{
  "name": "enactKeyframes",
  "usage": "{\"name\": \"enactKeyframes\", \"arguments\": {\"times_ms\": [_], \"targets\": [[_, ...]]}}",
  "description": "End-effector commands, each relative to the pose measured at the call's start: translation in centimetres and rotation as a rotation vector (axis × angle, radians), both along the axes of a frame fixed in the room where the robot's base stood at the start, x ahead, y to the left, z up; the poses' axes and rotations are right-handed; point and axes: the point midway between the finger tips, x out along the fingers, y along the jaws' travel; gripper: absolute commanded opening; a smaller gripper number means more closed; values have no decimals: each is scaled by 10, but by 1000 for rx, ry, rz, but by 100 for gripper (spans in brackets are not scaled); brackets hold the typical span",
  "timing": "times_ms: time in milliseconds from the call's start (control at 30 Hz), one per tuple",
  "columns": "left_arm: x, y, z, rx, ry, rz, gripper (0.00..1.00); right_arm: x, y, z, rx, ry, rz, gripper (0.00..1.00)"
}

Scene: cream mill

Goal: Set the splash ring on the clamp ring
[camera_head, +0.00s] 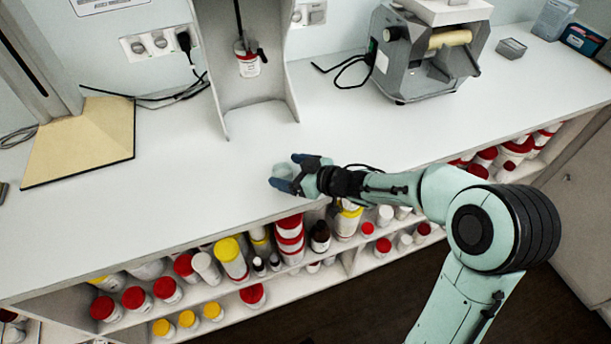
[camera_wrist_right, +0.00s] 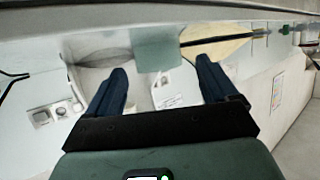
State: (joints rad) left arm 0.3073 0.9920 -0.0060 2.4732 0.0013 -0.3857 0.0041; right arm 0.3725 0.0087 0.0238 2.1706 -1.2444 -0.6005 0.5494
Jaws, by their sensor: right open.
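My right gripper (camera_head: 285,174) is low over the front edge of the white counter in the head view, its dark blue fingers apart. A small pale, see-through round piece (camera_head: 283,171), perhaps the splash ring, shows between or just beyond the fingertips; I cannot tell whether they touch it. In the right wrist view the open fingers (camera_wrist_right: 160,85) frame a blurred, pale scene. A white jar with a red top (camera_head: 248,65) hangs or stands under a dark rod in the tall white housing. A dark part (camera_head: 261,55) is beside it; I cannot tell whether this is the clamp ring. My left gripper is out of view.
A grey roller machine (camera_head: 420,55) stands at the back right. A tan board (camera_head: 85,145) lies at the left. The tall white housing (camera_head: 222,100) has side walls. Shelves below the counter (camera_head: 180,195) hold several jars. The counter's middle is mostly clear.

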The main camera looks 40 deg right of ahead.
Motion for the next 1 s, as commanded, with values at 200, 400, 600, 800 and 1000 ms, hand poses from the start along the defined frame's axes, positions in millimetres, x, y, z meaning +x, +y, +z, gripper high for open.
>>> {"name": "enactKeyframes", "arguments": {"times_ms": [200,400,600,800,1000], "targets": [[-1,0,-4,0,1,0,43,14,5,-6,0,0,0,86],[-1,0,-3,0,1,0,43,15,6,-6,0,0,-1,86],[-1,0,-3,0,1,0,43,15,6,-6,0,0,0,50],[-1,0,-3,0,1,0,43,14,6,-6,0,0,0,27],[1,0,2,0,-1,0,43,14,6,-1,0,0,-1,27]]}}
